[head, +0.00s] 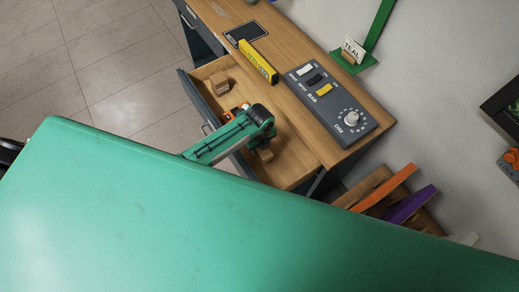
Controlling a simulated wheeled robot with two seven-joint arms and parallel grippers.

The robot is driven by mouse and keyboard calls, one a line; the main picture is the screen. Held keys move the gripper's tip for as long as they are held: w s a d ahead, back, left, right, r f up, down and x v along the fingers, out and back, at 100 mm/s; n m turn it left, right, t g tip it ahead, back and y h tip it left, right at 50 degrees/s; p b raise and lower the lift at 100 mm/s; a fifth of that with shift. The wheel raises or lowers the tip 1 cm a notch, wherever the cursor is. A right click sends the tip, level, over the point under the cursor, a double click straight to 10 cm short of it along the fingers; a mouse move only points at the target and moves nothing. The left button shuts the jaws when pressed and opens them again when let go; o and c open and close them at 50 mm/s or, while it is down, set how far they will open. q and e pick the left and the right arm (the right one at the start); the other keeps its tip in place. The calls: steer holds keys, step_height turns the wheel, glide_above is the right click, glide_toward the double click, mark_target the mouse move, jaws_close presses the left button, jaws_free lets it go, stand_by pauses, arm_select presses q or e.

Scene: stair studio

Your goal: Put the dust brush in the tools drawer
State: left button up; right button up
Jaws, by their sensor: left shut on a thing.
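The tools drawer (292,172) is pulled open from the wooden-topped desk, with its dark front toward the left. My left gripper (262,122) is over the drawer at the end of my green forearm, pointing down into it. Its fingertips are hidden behind the wrist. The dust brush cannot be made out clearly; the gripper and wrist hide what is held. A small light-wood piece shows just below the wrist, and I cannot tell whether it is part of the brush. My right gripper is not in view.
A wooden block (218,83) and a small orange-and-white item (229,114) lie in the drawer. Orange and purple boards (385,188) stand at right.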

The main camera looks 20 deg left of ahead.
mark_target(259, 151)
arm_select(q)
steer(key=shift+f, duration=1.9)
steer(key=o, duration=0.9)
steer(key=shift+c, duration=0.2)
steer(key=shift+r, duration=0.1)
step_height(259, 151, up, 12)
steer(key=shift+f+b, duration=0.1)
steer(key=shift+b, duration=0.2)
